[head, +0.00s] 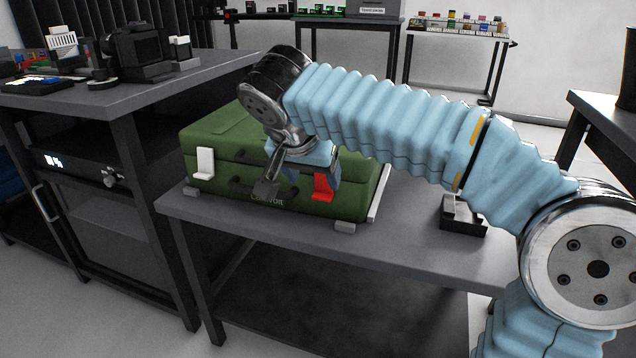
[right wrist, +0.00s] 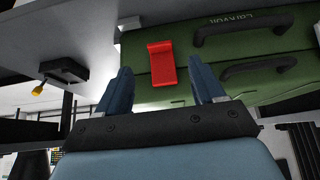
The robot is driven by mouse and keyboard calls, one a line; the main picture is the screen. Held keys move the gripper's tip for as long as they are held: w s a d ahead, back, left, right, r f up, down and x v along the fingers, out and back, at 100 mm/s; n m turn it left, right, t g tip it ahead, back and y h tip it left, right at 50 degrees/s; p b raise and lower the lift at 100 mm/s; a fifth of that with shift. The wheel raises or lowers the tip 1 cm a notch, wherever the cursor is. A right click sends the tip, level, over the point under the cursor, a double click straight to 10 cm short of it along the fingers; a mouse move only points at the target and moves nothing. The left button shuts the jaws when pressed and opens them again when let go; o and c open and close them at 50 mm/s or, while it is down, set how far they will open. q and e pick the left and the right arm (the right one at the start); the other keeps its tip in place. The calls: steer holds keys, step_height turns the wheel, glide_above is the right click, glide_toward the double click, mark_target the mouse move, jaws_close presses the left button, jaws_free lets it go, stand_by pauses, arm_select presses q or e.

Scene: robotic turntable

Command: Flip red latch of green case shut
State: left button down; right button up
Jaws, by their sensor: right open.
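The green case (head: 230,137) stands closed on the grey table. Its red latch (head: 323,187) is on the front face at the right, with a lip sticking out at its lower end. A white latch (head: 205,163) is at the left of the front. My right gripper (head: 314,172) is in front of the case by the red latch, partly covering the front. In the right wrist view, which sees the case upside down, the gripper (right wrist: 161,76) is open, with the red latch (right wrist: 161,64) showing between its fingers; contact cannot be told. My left gripper is not in view.
The table (head: 400,235) has free room right of the case. A small black block (head: 462,215) sits there. A taller workbench (head: 130,93) with equipment stands at the left. Dark handles (head: 240,186) stick out from the case front beside my gripper.

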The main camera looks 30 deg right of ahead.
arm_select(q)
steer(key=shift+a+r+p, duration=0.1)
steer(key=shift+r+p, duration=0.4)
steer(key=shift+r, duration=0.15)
arm_select(e)
steer(key=v, duration=0.6)
